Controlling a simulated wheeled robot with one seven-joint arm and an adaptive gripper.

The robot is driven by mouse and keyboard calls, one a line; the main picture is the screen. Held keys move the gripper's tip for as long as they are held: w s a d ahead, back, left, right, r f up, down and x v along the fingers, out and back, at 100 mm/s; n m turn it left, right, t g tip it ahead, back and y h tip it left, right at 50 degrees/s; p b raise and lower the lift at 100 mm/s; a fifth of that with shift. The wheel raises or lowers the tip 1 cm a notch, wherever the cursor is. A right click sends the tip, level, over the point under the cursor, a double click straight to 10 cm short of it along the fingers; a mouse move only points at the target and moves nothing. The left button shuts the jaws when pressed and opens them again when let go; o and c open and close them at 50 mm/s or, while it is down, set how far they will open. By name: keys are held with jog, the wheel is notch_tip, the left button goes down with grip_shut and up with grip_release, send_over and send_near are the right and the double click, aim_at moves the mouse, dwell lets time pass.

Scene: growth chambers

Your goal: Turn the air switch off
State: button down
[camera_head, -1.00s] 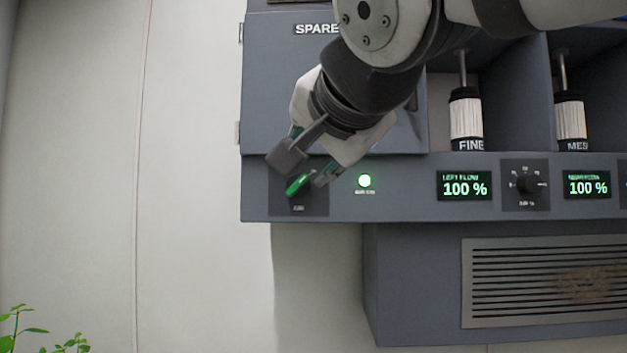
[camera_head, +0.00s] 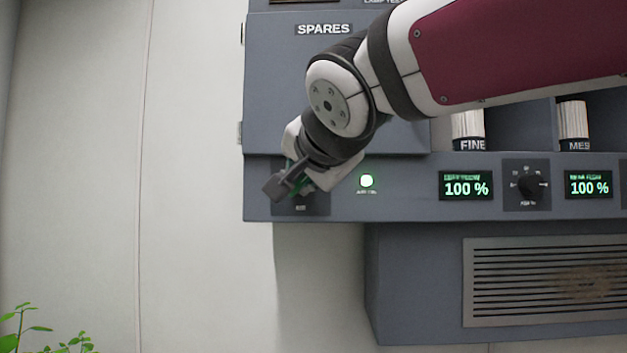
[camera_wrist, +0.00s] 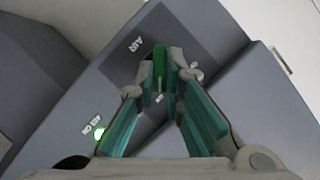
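The air switch (camera_wrist: 160,60) is a green handle on a dark plate marked AIR. In the wrist view it stands between the far ends of my gripper's teal-padded fingers. My gripper (camera_head: 286,187) is in front of the switch plate (camera_head: 318,204) in the head view and hides the handle there. In the wrist view my gripper (camera_wrist: 162,75) has its fingers apart around the handle, with narrow gaps; contact is not clear. The AIR ON lamp (camera_head: 366,181) glows green, and it also shows lit in the wrist view (camera_wrist: 99,134).
Right of the lamp are a display reading 100 % (camera_head: 466,186), a dark knob (camera_head: 527,185) and a second 100 % display (camera_head: 589,184). A SPARES door (camera_head: 275,90) is above. A vent grille (camera_head: 500,285) is below. The wall left is clear, with leaves (camera_head: 35,330) low down.

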dwell(0.4)
jog(key=n, duration=0.1)
jog(key=n+h, duration=0.2)
jog(key=shift+a+r+n+g, duration=0.15)
jog(key=shift+a+n+g, duration=0.15)
jog(key=shift+n, duration=0.1)
jog(key=n+h, duration=0.1)
jog(key=n, duration=0.1)
jog(key=n+h, duration=0.1)
jog(key=h, duration=0.1)
jog(key=shift+a+n, duration=0.2)
jog(key=shift+n, duration=0.2)
jog(key=shift+a+n+h, duration=0.15)
jog(key=shift+n+h, duration=0.75)
jog(key=shift+n, duration=0.2)
jog(key=shift+a+n+h, duration=0.15)
jog(key=shift+n+h, duration=0.55)
jog(key=shift+n, duration=0.6)
jog(key=c, duration=1.7)
grip_release()
